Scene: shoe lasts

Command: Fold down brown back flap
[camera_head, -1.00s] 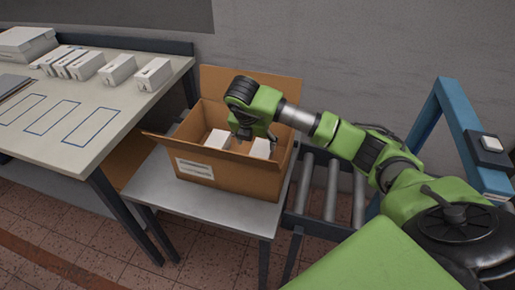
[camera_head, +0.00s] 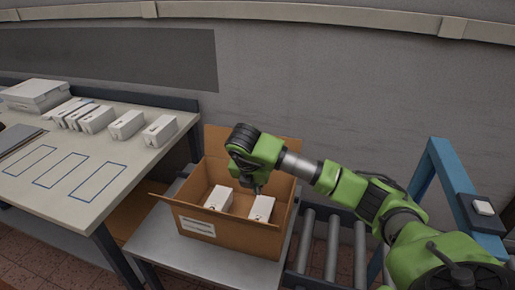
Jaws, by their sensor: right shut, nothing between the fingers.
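The brown cardboard box (camera_head: 232,236) stands open on a small grey table. Its brown back flap (camera_head: 215,142) stands upright behind the opening, partly hidden by my right arm. Two white boxes, one at left (camera_head: 219,199) and one at right (camera_head: 261,207), stand inside it. My right gripper (camera_head: 257,190) is shut and empty, pointing down over the box opening between the white boxes, in front of the back flap. I see no contact with the flap. A side flap (camera_head: 160,196) sticks out at the left. My left gripper is out of view.
The small grey table (camera_head: 160,250) carries the box. A worktable (camera_head: 128,168) at left holds several white boxes and blue outlined rectangles. A roller conveyor (camera_head: 333,250) and a blue frame (camera_head: 448,170) are at right. A grey wall is behind.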

